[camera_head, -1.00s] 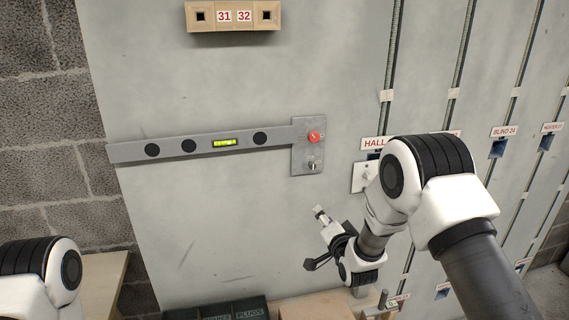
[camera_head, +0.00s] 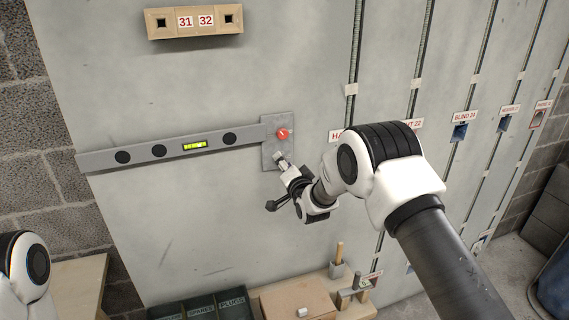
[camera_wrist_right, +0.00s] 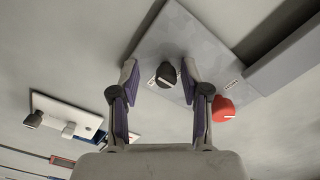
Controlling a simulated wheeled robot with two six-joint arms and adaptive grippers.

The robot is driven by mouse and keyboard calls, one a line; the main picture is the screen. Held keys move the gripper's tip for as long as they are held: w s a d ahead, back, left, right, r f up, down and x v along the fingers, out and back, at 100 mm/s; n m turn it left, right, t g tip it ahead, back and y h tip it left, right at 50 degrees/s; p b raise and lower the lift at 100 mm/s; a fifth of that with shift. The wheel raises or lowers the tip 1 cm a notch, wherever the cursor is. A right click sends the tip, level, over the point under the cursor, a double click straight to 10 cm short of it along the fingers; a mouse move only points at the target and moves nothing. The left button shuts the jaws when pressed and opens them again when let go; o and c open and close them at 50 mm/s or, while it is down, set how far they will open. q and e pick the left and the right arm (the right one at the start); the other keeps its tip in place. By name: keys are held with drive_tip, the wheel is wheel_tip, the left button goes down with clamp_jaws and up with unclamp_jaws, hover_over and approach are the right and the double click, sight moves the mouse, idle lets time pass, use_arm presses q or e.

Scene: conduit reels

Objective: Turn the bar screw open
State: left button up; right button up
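A grey metal plate (camera_head: 268,128) on the wall panel holds the right end of the long grey bar (camera_head: 108,157). A red knob (camera_head: 282,134) sits on the plate. The bar screw, a dark knob (camera_wrist_right: 166,76) with a pale mark, shows on the plate (camera_wrist_right: 205,48) in the right wrist view; the red knob (camera_wrist_right: 223,108) is beside it. My right gripper (camera_head: 279,158) is at the plate's lower part and hides the screw in the head view. In the wrist view its fingers (camera_wrist_right: 159,74) are open, one on each side of the screw; contact is not clear. My left gripper is out of view.
A wooden block marked 31 32 (camera_head: 194,22) is above the bar. Dark labelled bins (camera_head: 200,308) and a wooden box (camera_head: 298,297) stand below. A white plate with a dark knob (camera_wrist_right: 33,120) is close by in the wrist view. The panel below the bar is clear.

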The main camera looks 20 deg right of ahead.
drive_tip(key=shift+s+a+r, duration=0.15)
drive_tip(key=shift+a+r, duration=0.05)
drive_tip(key=shift+a, duration=0.1)
clamp_jaws()
drive_tip(key=shift+f, duration=0.1)
drive_tip(key=n+b, duration=0.7)
drive_tip(key=n, duration=0.2)
drive_tip(key=n+b, duration=0.8)
drive_tip(key=n, duration=0.1)
drive_tip(key=shift+d+f, duration=0.15)
idle(0.3)
drive_tip(key=shift+o, duration=0.3)
unclamp_jaws()
